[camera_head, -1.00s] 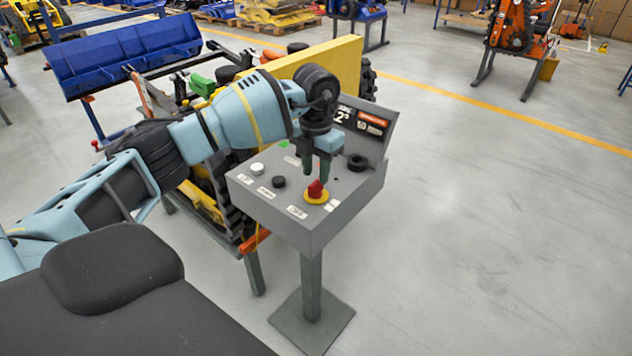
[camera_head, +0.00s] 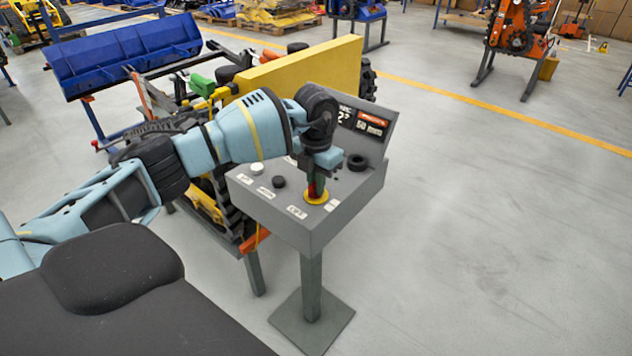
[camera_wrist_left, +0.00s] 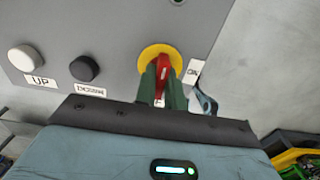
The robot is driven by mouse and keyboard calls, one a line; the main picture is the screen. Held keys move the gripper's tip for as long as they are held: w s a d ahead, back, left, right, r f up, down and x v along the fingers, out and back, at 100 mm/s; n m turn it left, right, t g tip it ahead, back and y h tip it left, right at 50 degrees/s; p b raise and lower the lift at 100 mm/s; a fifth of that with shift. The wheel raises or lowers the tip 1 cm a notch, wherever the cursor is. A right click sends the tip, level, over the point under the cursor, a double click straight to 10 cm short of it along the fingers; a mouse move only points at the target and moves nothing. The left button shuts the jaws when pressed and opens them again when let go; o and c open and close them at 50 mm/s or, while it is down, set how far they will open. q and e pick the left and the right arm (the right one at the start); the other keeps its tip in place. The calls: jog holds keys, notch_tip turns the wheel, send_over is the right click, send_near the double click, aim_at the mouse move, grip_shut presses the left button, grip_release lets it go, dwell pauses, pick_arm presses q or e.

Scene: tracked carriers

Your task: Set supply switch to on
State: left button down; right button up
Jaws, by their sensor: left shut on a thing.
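The supply switch is a red handle (camera_wrist_left: 162,73) on a round yellow plate (camera_head: 316,198), set in the sloping top of a grey control box (camera_head: 345,206). In the left wrist view the handle stands along the picture's upright direction, and a white label reading "ON" (camera_wrist_left: 193,72) sits to the right of the yellow plate. My left gripper (camera_head: 316,187) is down over the switch, its green fingers on both sides of the red handle, shut on it. The fingers hide part of the handle. My right gripper is not in view.
A white button (camera_wrist_left: 27,58) labelled "UP" and a black button (camera_wrist_left: 84,68) sit beside the switch. A black ring-shaped knob (camera_head: 357,162) and a display (camera_head: 372,122) are farther back on the box. A tracked machine with a yellow panel (camera_head: 310,68) stands behind.

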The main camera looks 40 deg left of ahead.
pick_arm(q)
jog(key=shift+m, duration=0.3)
jog(key=m, duration=0.3)
jog(key=shift+m, duration=0.3)
jog(key=m, duration=0.4)
jog(key=shift+m, duration=0.3)
jog(key=m, duration=0.4)
jog(key=shift+b, duration=0.4)
jog(key=m, duration=0.4)
jog(key=shift+m+b, duration=0.3)
jog(key=shift+m, duration=0.2)
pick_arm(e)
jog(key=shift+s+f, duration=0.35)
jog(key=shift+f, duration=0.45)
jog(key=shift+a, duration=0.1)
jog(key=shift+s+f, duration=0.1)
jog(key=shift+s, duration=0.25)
pick_arm(q)
jog(key=c, duration=1.5)
grip_release()
